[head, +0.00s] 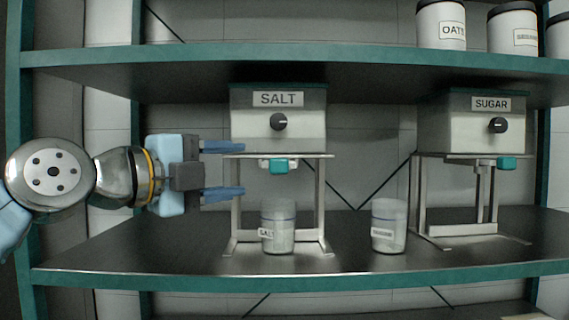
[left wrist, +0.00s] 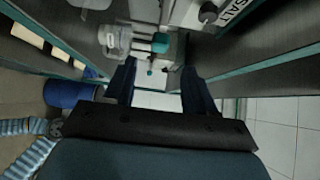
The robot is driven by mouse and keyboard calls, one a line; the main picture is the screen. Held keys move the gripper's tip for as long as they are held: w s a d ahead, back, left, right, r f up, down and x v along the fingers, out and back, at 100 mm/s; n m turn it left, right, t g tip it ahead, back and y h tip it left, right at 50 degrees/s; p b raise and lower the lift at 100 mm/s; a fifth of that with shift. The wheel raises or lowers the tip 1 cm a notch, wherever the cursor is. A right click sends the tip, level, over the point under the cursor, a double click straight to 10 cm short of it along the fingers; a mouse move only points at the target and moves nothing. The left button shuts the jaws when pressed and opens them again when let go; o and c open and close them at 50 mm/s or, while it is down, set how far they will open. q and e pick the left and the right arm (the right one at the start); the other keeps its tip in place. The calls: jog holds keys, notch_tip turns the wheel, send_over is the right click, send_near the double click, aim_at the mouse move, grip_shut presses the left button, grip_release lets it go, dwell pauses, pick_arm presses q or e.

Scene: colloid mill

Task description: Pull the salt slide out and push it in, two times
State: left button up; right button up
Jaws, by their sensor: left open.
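The salt dispenser (head: 277,118) is a metal box labelled SALT on a stand on the shelf. Its salt slide (head: 279,166) has a teal tab under the front of the box. The tab also shows in the left wrist view (left wrist: 160,42), ahead of the fingers and between them. My left gripper (head: 222,170) is open and empty, left of the slide at about its height, fingers pointing right. The fingers (left wrist: 159,85) look apart from the tab. My right gripper is not in view.
A clear cup labelled SALT (head: 278,232) stands under the dispenser. Another clear cup (head: 388,228) stands to its right. The sugar dispenser (head: 470,125) with a teal tab (head: 506,163) is at the right. An upper shelf (head: 300,58) holds several jars.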

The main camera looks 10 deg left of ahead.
aim_at(273, 167)
pick_arm(q)
jog(key=p+x, duration=0.2)
jog(key=x, duration=0.8)
jog(key=shift+w+d, duration=0.15)
jog(key=shift+w, duration=0.2)
jog(key=shift+c, duration=0.4)
jog(key=shift+f, duration=0.1)
grip_shut()
